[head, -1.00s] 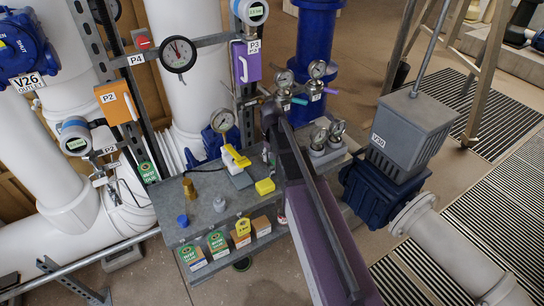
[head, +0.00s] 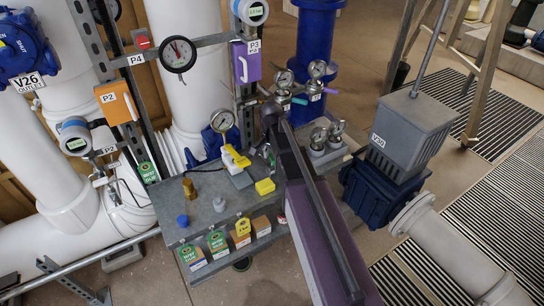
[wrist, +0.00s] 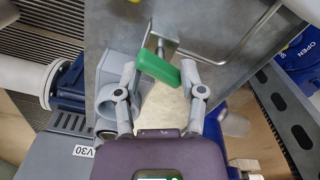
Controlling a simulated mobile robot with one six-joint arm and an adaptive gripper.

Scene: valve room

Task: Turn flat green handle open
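The flat green handle (wrist: 160,67) lies slanted across the upper middle of the wrist view, on a thin metal stem. My gripper (wrist: 158,74) is open, with one grey finger at each side of the handle. The fingertips are near the handle's ends; I cannot tell whether either touches. In the head view a small green handle (head: 299,101) shows below the gauges, just right of my gripper (head: 270,109). My arm hides much of the gripper there.
A gauge (head: 285,78) and a pink handle (head: 330,91) are close to the green one. A grey bench (head: 215,205) holds yellow and brass items. A grey box marked V30 (head: 412,128) stands at the right. A bent metal rod (wrist: 235,48) is right of the handle.

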